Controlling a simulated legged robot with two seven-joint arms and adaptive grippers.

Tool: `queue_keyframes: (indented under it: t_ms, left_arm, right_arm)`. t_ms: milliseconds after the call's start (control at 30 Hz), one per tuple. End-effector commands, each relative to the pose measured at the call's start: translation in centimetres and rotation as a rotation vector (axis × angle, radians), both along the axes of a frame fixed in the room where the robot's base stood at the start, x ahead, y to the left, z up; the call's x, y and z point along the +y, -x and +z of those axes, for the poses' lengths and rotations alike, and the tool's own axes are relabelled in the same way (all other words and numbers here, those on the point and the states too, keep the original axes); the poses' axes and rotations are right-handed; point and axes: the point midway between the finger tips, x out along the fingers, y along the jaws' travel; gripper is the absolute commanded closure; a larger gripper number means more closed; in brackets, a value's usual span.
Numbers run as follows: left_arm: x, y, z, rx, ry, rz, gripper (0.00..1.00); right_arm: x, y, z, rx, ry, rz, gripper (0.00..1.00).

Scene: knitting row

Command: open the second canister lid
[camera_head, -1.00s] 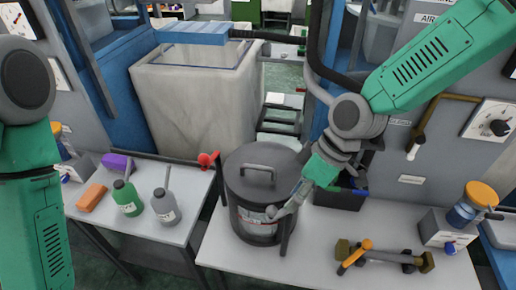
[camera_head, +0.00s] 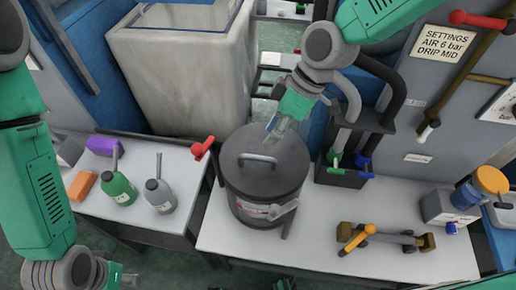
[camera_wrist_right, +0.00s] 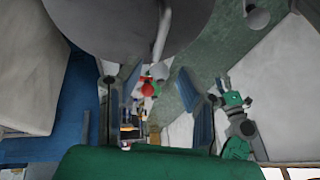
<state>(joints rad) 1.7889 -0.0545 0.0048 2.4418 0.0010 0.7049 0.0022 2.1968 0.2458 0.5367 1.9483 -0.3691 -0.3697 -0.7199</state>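A dark grey canister (camera_head: 250,205) with a label stands on the white table, its round lid (camera_head: 284,165) seated on top. The lid has a bar handle (camera_head: 257,157). A light metal latch piece (camera_head: 284,209) sticks out on the canister's front right side. My right gripper (camera_head: 272,132) is above the lid's back edge, apart from the handle. In the right wrist view its fingers (camera_wrist_right: 153,115) are spread with nothing between them; the lid and handle (camera_wrist_right: 163,35) fill the top.
A red-knobbed lever (camera_head: 203,148) stands left of the canister. A black holder (camera_head: 342,175) with coloured clips is right of it. Green (camera_head: 120,190) and grey (camera_head: 160,196) bottles stand on the left table.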

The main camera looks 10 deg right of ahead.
Motion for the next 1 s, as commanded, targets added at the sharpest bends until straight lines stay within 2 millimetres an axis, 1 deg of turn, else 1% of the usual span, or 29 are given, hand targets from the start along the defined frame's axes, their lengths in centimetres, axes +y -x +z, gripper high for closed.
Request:
queue_keyframes:
  t_ms: [33, 100, 200, 333, 500, 800, 900, 1000]
  left_arm:
    - [0.0, 0.0, 0.2, -0.001, 0.0, 0.0, 0.6]
    - [0.0, -0.1, 0.3, -0.001, 0.0, 0.0, 0.6]
    - [0.0, -0.1, 0.5, -0.002, 0.0, 0.0, 0.6]
    - [0.0, -0.1, 0.7, -0.002, 0.0, 0.0, 0.6]
    - [0.0, -0.1, 0.8, -0.002, 0.0, 0.0, 0.6]
    - [0.0, -0.1, 0.7, -0.002, 0.0, 0.0, 0.6]
    - [0.0, -0.1, 0.7, -0.002, 0.0, 0.0, 0.6]
    - [0.0, -0.1, 0.7, -0.002, 0.0, 0.0, 0.6]
  right_arm:
    - [0.5, 0.1, -1.1, 0.005, 0.002, 0.002, 0.67]
    - [1.1, 0.2, -2.4, 0.003, 0.002, 0.002, 0.67]
    - [1.9, 0.4, -4.1, 0.002, 0.001, 0.001, 0.67]
    - [2.6, 0.5, -5.6, 0.0, 0.001, 0.0, 0.67]
    - [3.1, 0.4, -6.7, -0.001, 0.0, 0.0, 0.67]
    - [3.2, 0.4, -6.9, -0.002, 0.0, -0.001, 0.67]
    - [3.2, 0.4, -6.9, -0.002, 0.0, -0.001, 1.0]
    - [3.2, 0.4, -6.9, -0.002, 0.0, -0.001, 1.0]
